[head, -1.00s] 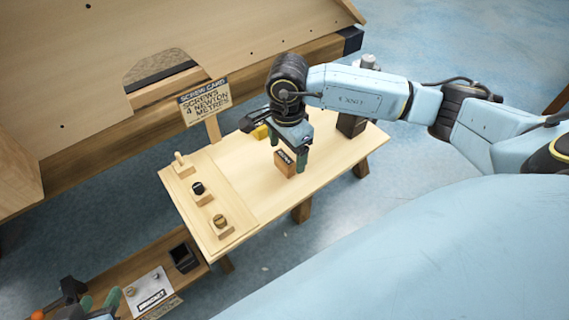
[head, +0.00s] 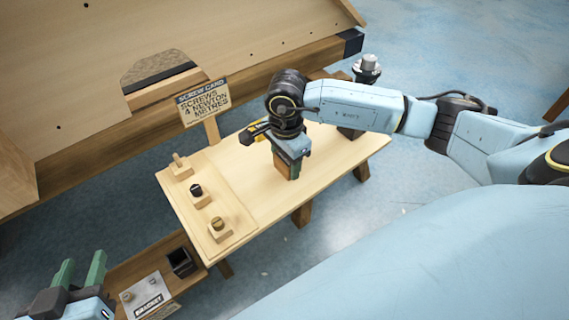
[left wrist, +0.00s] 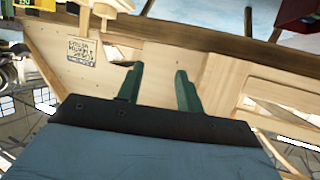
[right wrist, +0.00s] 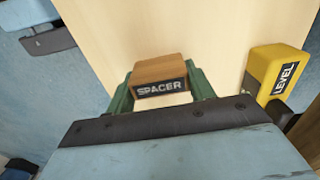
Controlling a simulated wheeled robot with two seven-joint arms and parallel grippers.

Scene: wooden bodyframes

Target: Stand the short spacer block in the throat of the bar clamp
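The spacer block (right wrist: 160,76) is a small wooden block with a dark "SPACER" label, on the pale table. In the right wrist view it sits between the green fingers of my right gripper (right wrist: 161,85), with no clear gap on either side. In the head view my right gripper (head: 290,163) points down over the block and hides most of it. My left gripper (head: 80,270) is at the lower left, fingers apart and empty; it also shows in the left wrist view (left wrist: 160,85). I cannot make out the bar clamp for certain.
A yellow level (right wrist: 276,72) lies beside the block. Several small wooden holders (head: 203,196) stand at the table's left end, by a screw card sign (head: 203,103). A dark stand with a grey metal top (head: 367,66) is behind my right arm. The table front is clear.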

